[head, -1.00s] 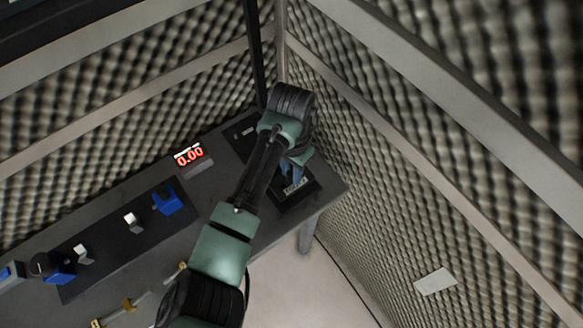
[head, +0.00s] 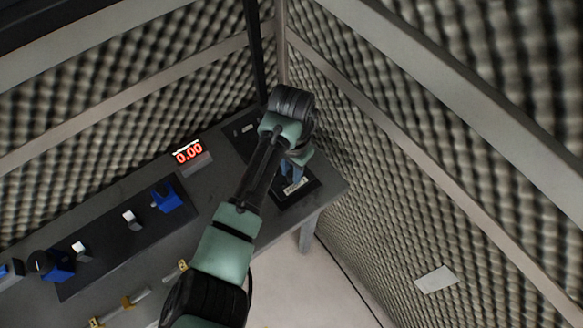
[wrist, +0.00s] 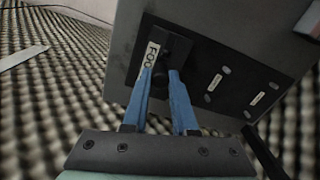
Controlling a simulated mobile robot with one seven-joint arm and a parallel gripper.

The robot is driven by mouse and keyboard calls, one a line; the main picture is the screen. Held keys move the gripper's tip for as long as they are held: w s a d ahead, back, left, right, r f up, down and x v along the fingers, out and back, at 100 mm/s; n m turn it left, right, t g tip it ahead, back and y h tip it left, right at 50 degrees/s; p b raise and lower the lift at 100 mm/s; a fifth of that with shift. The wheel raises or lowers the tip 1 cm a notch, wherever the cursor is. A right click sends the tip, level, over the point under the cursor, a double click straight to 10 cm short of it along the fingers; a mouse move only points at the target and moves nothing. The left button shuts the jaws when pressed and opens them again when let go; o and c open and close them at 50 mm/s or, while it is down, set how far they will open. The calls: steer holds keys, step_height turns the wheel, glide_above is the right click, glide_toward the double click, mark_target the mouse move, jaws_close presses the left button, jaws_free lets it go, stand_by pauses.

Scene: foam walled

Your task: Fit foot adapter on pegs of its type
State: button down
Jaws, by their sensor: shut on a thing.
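My gripper (head: 292,172) points down over a black base plate (head: 300,196) with a white label at the table's right end. In the wrist view, the blue fingers of my gripper (wrist: 161,74) are shut on a small black part, the foot adapter (wrist: 174,48). It is dark against the dark plate, so its outline is hard to read. The label (wrist: 151,58), partly covered by a finger, reads "FOO". The adapter is at or just over the plate; I cannot tell whether it touches. Pegs cannot be made out beneath it.
A black panel with slots and small labels (wrist: 237,92) lies beside the plate. A display (head: 190,154) reads 0.00. A dark board (head: 110,250) with blue and white pieces lies to the left. Foam walls (head: 400,180) stand close behind and to the right.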

mark_target(291, 173)
steer(key=shift+f+b, duration=0.4)
steer(key=shift+f, duration=0.25)
steer(key=c, duration=0.6)
jaws_free()
step_height(291, 173, up, 13)
steer(key=shift+r, duration=0.1)
